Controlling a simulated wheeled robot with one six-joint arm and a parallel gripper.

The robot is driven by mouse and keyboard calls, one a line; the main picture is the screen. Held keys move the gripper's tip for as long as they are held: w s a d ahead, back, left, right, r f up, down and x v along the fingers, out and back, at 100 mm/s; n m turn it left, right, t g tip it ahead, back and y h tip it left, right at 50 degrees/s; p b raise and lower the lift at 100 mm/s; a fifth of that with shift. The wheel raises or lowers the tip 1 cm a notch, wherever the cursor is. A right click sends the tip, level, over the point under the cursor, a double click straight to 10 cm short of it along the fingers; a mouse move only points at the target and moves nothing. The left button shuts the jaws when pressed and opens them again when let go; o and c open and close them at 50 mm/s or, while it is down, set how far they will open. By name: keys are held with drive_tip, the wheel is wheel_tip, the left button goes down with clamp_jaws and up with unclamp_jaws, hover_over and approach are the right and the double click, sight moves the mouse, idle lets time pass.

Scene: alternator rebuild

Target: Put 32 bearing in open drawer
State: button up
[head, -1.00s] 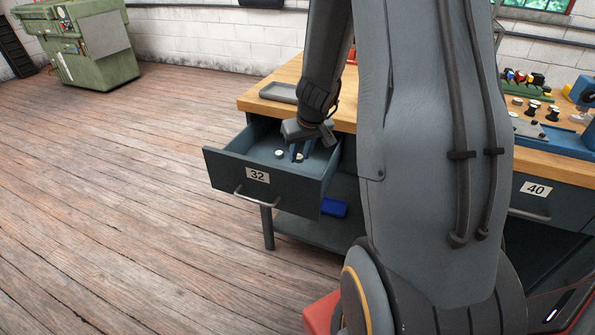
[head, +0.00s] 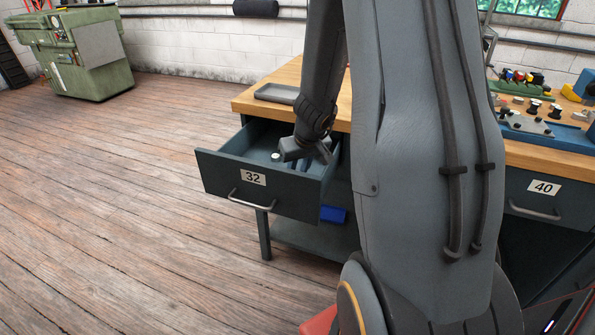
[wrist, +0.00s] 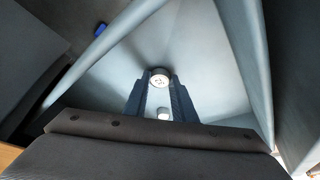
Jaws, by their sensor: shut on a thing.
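The drawer labelled 32 (head: 225,172) stands pulled open from the wooden-topped bench; its pale blue inside also shows in the wrist view (wrist: 215,75). My gripper (head: 300,165) reaches down inside the drawer. In the wrist view its two blue fingers (wrist: 160,84) are shut on a small round bearing (wrist: 159,75) with a pale marked face, held at the fingertips. Whether the bearing touches the drawer floor I cannot tell. A second small white round piece (wrist: 163,114) shows between the fingers, nearer the palm. In the head view a small white piece (head: 275,156) lies left of the gripper.
A grey tray (head: 277,93) lies on the bench top (head: 245,103) behind the drawer. A blue bin (head: 333,214) sits below. A drawer labelled 40 (head: 533,195) is closed at the right. The plank floor to the left is clear up to a green machine (head: 80,60).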

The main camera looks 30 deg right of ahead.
drive_tip(key=shift+f, duration=0.2)
drive_tip(key=o, duration=1)
drive_tip(key=shift+r, duration=0.1)
drive_tip(key=shift+o, duration=0.2)
drive_tip(key=shift+r, duration=0.1)
drive_tip(key=shift+s+r+p, duration=0.1)
drive_tip(key=shift+r+p, duration=0.2)
drive_tip(key=shift+r, duration=0.1)
drive_tip(key=p+v, duration=0.5)
drive_tip(key=v, duration=0.6)
drive_tip(key=shift+s+r, duration=0.1)
drive_tip(key=shift+s, duration=0.05)
